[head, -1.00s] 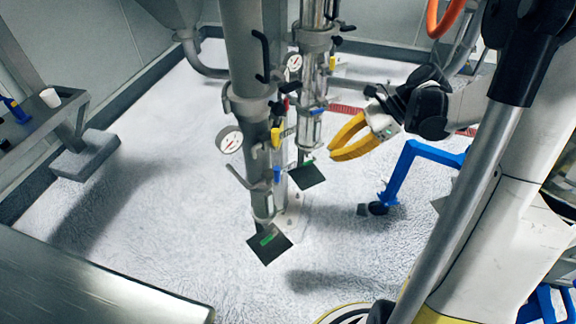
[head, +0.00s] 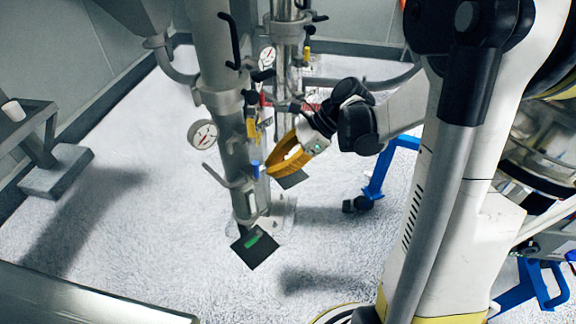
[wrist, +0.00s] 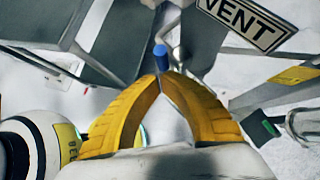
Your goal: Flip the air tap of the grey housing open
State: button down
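The grey housing (head: 216,45) is a tall upright cylinder in the middle of the head view. A small blue tap handle (head: 256,168) sits low on its right side; I take this as the air tap, but no readable label confirms it. It also shows in the wrist view (wrist: 160,57), just beyond my fingertips. My gripper (head: 272,172) has yellow fingers, with tips together and nothing between them. The tips are very close to the blue handle; I cannot tell whether they touch it.
A yellow handle (head: 252,128) sits above the blue one. A round gauge (head: 203,134) is on the housing's left. A second, thinner column (head: 287,75) stands behind. A sign reading VENT (wrist: 245,20) shows in the wrist view. A blue frame (head: 378,180) stands right.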

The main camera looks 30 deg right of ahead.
jog(key=shift+w+a, duration=0.15)
jog(key=shift+a, duration=0.15)
jog(key=shift+a+r, duration=0.1)
jog(key=shift+r, duration=0.05)
